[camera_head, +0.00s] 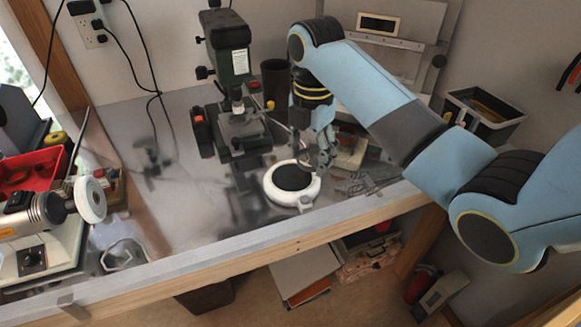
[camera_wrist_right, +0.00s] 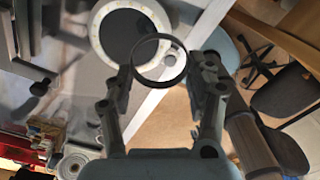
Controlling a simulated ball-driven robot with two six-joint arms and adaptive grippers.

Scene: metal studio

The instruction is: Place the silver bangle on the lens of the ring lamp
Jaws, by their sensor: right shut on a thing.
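The ring lamp (camera_head: 311,193) has a white ring around a dark round lens (camera_head: 292,178) and lies on the metal bench top. My right gripper (camera_head: 322,158) is above the lamp's back right edge in the head view. In the right wrist view, my right gripper (camera_wrist_right: 163,68) is shut on the silver bangle (camera_wrist_right: 160,86), which looks dark grey and sits between the two fingers. Beyond it the lamp (camera_wrist_right: 97,30) shows, and the bangle overlaps its lower right edge in the picture. I cannot make out the bangle in the head view. My left gripper is not in view.
A dark green bench machine (camera_head: 228,58) stands just behind the lamp, with a dark cup (camera_head: 274,80) beside it. Wire-like parts (camera_head: 365,182) lie right of the lamp. A red tray (camera_head: 40,170) is at far left. The bench between is mostly clear.

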